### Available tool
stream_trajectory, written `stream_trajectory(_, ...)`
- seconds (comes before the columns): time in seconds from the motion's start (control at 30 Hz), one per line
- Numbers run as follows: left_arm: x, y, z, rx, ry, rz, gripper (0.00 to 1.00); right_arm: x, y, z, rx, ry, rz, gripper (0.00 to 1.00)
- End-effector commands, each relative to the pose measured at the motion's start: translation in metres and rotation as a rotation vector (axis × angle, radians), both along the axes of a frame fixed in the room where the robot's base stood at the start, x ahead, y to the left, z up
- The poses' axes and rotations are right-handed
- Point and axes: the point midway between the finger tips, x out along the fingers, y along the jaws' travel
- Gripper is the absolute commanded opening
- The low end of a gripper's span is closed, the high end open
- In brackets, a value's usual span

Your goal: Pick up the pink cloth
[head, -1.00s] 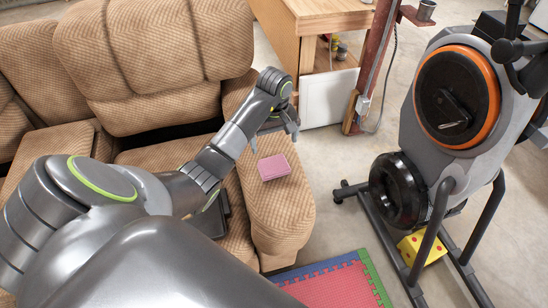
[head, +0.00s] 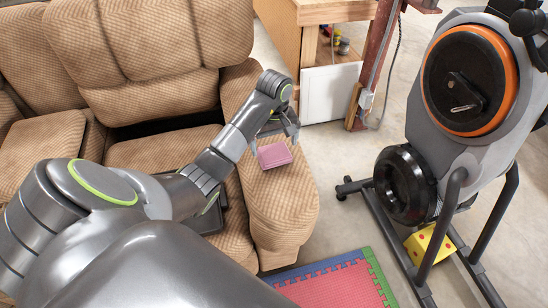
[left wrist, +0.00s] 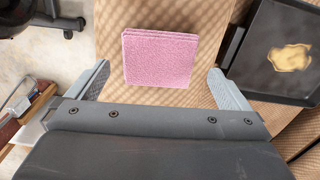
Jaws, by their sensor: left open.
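The pink cloth (head: 274,155) is folded into a square and lies flat on the brown recliner's armrest (head: 283,205). In the left wrist view the cloth (left wrist: 159,59) sits ahead of my gripper, centred between the fingers. My left gripper (head: 272,138) is above the armrest, close to the cloth, and partly hidden by its own arm. In the left wrist view the left gripper (left wrist: 162,87) is open and empty, its fingers apart on either side of the cloth. My right gripper is not in view.
A dark tray-like object (left wrist: 285,55) with a gold mark lies beside the armrest. An exercise bike (head: 465,100) stands at the right. A wooden cabinet (head: 308,45) is behind. Foam mats (head: 335,285) and a yellow block (head: 425,243) are on the floor.

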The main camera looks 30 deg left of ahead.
Motion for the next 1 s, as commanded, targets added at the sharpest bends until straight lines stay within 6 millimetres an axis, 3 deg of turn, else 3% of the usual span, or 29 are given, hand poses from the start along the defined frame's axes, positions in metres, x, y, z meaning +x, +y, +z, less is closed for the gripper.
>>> stream_trajectory(0.2, 0.0, 0.002, -0.035, -0.002, 0.004, 0.0, 1.0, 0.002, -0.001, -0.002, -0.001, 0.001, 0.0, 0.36)
stream_trajectory(0.47, 0.001, 0.002, -0.04, 0.0, 0.0, 0.0, 1.0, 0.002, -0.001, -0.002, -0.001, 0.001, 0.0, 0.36)
stream_trajectory(0.73, 0.001, 0.002, -0.039, 0.0, 0.0, 0.0, 0.66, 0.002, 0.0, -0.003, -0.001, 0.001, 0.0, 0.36)
stream_trajectory(1.0, 0.001, 0.002, -0.037, 0.0, -0.001, -0.001, 0.64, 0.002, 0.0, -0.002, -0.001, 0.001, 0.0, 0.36)
